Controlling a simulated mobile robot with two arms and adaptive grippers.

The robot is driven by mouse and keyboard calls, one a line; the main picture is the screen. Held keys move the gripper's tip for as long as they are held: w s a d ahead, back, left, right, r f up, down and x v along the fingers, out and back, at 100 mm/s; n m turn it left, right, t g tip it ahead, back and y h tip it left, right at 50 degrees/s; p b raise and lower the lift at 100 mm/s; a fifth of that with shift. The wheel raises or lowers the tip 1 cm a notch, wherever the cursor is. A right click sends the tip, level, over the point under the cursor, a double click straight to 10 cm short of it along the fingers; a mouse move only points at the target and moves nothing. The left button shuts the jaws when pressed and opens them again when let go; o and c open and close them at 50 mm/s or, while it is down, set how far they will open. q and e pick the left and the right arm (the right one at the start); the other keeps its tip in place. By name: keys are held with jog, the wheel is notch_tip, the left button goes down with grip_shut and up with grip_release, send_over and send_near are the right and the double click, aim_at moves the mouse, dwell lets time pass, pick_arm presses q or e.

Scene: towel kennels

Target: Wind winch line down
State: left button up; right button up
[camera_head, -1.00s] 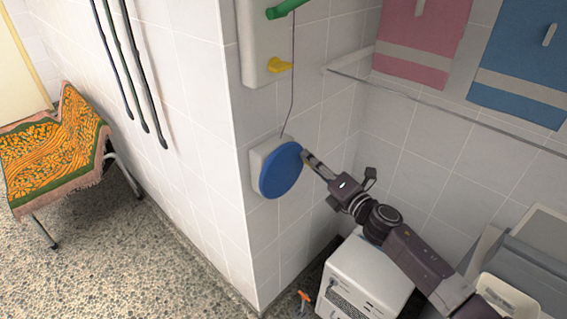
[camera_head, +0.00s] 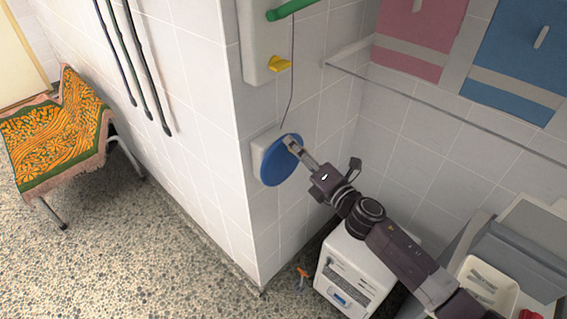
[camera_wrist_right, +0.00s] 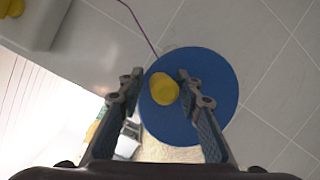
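The winch is a blue disc (camera_head: 279,163) on a white wall mount (camera_head: 257,150) at the wall corner. In the right wrist view, the disc (camera_wrist_right: 215,85) carries a yellow knob (camera_wrist_right: 164,88). My right gripper (camera_head: 291,142) is at the upper right of the disc. In the wrist view its open fingers (camera_wrist_right: 160,80) stand on either side of the knob, with a gap visible at the left finger. A thin purple line (camera_head: 291,80) runs from the green bar (camera_head: 290,9) down to the winch. My left gripper is out of view.
A yellow lever (camera_head: 280,63) sits on the white wall panel above. A glass shelf edge (camera_head: 440,110) crosses the right wall below pink and blue towels. A white box (camera_head: 352,275) stands below my arm. A cloth-covered chair (camera_head: 55,135) stands left.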

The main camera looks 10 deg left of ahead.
jog(key=shift+o, duration=1.2)
jog(key=w+d+p+v, duration=0.1)
jog(key=v, duration=0.8)
jog(key=shift+w+d, duration=0.25)
jog(key=shift+d, duration=0.05)
